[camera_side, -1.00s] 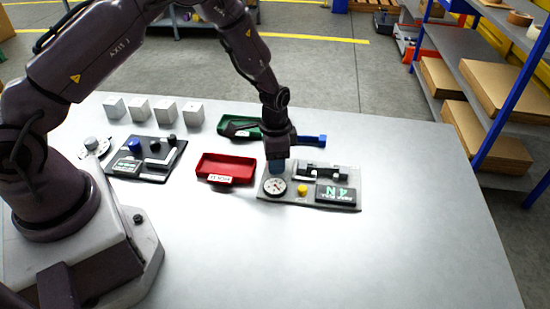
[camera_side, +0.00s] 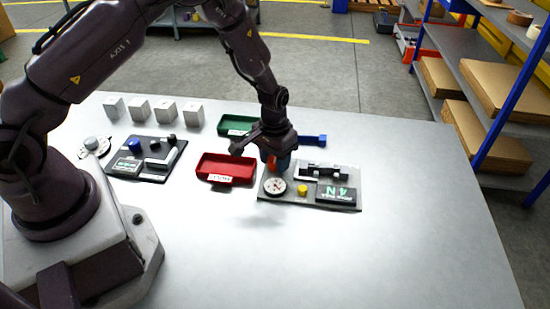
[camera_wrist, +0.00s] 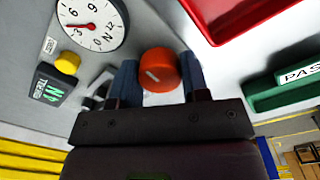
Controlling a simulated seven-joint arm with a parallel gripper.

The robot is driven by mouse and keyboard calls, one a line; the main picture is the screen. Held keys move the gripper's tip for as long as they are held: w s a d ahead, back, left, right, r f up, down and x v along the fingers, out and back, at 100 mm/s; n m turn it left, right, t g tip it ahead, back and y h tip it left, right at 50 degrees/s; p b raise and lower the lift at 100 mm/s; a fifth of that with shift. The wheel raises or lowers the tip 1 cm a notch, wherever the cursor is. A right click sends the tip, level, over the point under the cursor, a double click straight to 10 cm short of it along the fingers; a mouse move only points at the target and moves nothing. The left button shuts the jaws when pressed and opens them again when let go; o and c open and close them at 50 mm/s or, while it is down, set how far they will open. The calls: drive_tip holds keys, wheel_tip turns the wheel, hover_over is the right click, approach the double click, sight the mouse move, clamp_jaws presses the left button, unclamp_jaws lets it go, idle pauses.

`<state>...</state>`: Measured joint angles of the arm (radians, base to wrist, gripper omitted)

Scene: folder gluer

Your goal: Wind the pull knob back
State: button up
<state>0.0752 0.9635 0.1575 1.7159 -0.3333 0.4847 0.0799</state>
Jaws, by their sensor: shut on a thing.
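The pull knob is an orange-red round knob (camera_wrist: 158,70) with a pale mark on its face, seen in the wrist view. It also shows in the side view (camera_side: 271,163), partly hidden. My gripper (camera_wrist: 160,78) has its two blue fingers on either side of the knob and is shut on it. In the side view my gripper (camera_side: 274,160) is low over the back left of the grey gauge panel (camera_side: 268,198). The round white dial (camera_wrist: 92,25) has a red needle; it also shows in the side view (camera_side: 275,187).
The panel also holds a yellow button (camera_side: 303,190), a display reading "4 N" (camera_side: 336,194) and a small black slide mechanism (camera_side: 322,171). A red tray (camera_side: 226,169) lies close left, a green tray (camera_side: 236,125) behind. A second black panel (camera_side: 146,160) and several pale cubes stand further left.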

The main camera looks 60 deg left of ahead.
sight(274, 159)
drive_tip(key=shift+n, duration=0.6)
drive_tip(key=o, duration=0.7)
drive_tip(key=shift+c, duration=0.2)
wheel_tip(274, 159, up, 13)
drive_tip(key=shift+a, duration=0.15)
drive_tip(key=shift+s, duration=0.1)
